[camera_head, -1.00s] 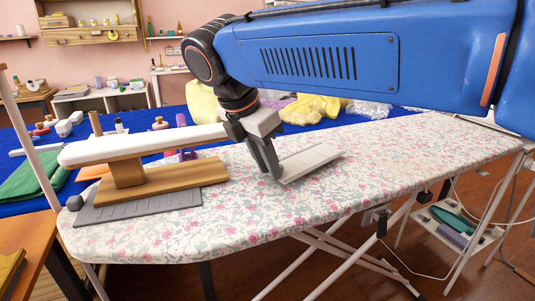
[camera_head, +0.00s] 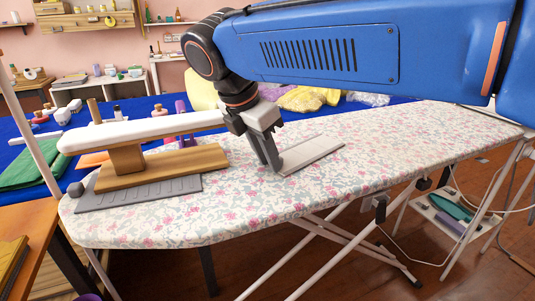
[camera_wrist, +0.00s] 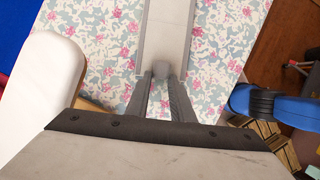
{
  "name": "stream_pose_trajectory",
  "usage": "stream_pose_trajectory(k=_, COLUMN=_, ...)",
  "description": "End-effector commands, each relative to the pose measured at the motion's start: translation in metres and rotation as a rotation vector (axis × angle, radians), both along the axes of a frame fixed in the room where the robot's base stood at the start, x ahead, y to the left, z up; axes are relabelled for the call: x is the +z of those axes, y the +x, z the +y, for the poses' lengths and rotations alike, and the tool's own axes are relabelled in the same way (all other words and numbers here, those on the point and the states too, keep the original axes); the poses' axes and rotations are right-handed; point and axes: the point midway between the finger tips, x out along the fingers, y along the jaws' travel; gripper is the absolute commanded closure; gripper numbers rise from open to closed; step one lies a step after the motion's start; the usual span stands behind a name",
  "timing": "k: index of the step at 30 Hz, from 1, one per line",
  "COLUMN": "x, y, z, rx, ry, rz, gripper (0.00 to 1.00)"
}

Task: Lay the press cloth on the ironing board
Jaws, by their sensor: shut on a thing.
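The ironing board (camera_head: 230,215) has a pink and grey floral cover. A flat, pale grey folded strip, which looks like the press cloth (camera_head: 315,156), lies on or just above the middle of the board. My gripper (camera_head: 276,167) points down at the near left end of this cloth, with its fingers shut on that end. In the wrist view the cloth (camera_wrist: 165,30) runs away from my gripper (camera_wrist: 163,78), with the floral cover (camera_wrist: 110,40) on both sides. I cannot tell whether the cloth touches the board all along.
A white padded sleeve board (camera_head: 140,133) on a wooden base (camera_head: 165,168) stands on a grey mat (camera_head: 140,195) at the board's left end. A blue table (camera_head: 150,105) with cloths and bottles is behind. The board's right part is clear.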

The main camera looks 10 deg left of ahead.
Motion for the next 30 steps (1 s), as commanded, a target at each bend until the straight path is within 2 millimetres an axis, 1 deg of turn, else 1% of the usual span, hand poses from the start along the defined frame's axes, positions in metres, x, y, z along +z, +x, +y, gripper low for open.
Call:
stream_pose_trajectory(k=3, x=-0.003, y=0.0, z=0.0, rx=0.0, ry=-0.001, rz=0.001, gripper=1.0)
stream_pose_trajectory(k=9, x=-0.003, y=0.0, z=0.0, rx=0.0, ry=-0.001, rz=0.001, gripper=1.0)
stream_pose_trajectory(k=10, x=-0.003, y=0.0, z=0.0, rx=0.0, ry=-0.001, rz=0.001, gripper=0.74)
stream_pose_trajectory(k=11, x=-0.003, y=0.0, z=0.0, rx=0.0, ry=-0.001, rz=0.001, gripper=0.67)
stream_pose_trajectory(k=12, x=-0.003, y=0.0, z=0.0, rx=0.0, ry=-0.001, rz=0.001, gripper=0.57)
stream_pose_trajectory(k=23, x=0.0, y=-0.001, z=0.001, rx=0.0, ry=0.0, rz=0.0, gripper=0.57)
stream_pose_trajectory(k=26, x=0.007, y=-0.003, z=0.003, rx=0.001, ry=0.0, rz=0.0, gripper=0.57)
stream_pose_trajectory(k=30, x=0.027, y=-0.01, z=0.008, rx=0.001, ry=0.0, rz=0.0, gripper=0.57)
